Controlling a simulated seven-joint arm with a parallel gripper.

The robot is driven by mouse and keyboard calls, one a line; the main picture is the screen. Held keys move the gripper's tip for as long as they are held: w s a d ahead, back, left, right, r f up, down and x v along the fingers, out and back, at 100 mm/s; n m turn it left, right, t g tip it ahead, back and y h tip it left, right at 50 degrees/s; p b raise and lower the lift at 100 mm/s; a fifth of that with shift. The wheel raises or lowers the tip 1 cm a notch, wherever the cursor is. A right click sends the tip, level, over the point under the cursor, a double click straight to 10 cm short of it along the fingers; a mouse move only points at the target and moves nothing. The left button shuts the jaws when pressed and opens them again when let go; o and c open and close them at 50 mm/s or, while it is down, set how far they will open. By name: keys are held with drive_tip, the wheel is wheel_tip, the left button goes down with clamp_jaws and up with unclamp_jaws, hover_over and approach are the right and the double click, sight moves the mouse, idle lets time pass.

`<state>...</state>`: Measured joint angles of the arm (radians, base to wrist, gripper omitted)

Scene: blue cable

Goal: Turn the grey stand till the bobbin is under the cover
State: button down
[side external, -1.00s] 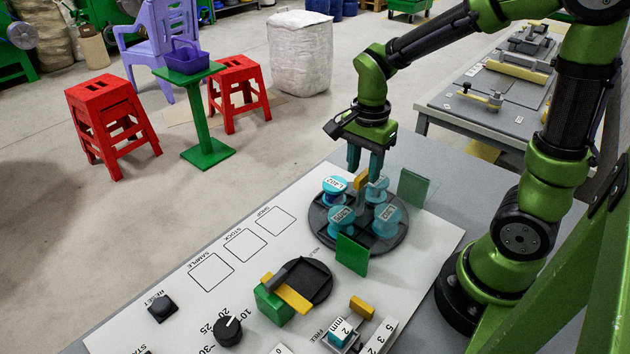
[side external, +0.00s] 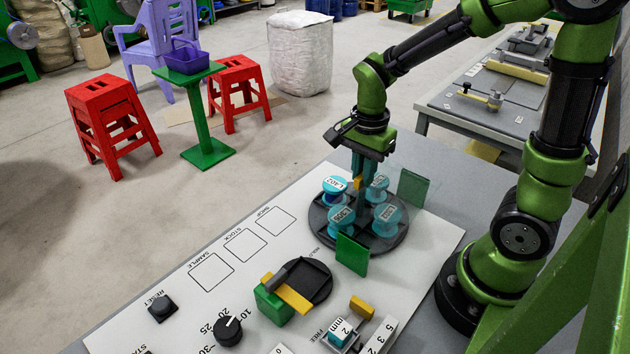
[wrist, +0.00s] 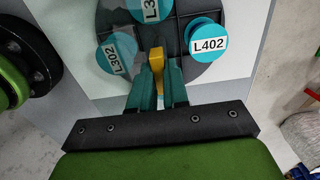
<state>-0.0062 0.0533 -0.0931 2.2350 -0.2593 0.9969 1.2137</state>
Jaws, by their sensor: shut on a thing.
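The grey stand (side external: 318,226) is a dark round turntable carrying several blue bobbins with white labels. Bobbin L402 (side external: 335,187) sits at its left; it also shows in the wrist view (wrist: 205,40). Two bobbins sit toward the front, one at the left (side external: 341,220) and one at the right (side external: 388,218). Another (side external: 379,185) is partly hidden behind my fingers. The cover seems to be a see-through sheet between two green plates, front (side external: 352,254) and back (side external: 413,188), over the right side. My gripper (side external: 359,182) is shut on the stand's yellow tab (wrist: 156,60).
On the white panel, a smaller dark disc (side external: 315,281) with a yellow bar and green block (side external: 273,305) stands in front. A black knob (side external: 227,331) and a reset button (side external: 162,308) lie further left. The printed squares (side external: 245,245) are empty.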

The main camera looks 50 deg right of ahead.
drive_tip(key=shift+n, duration=2.3)
drive_tip(key=shift+r+n, duration=0.1)
drive_tip(key=shift+n, duration=6.6)
drive_tip(key=c, duration=1.1)
unclamp_jaws()
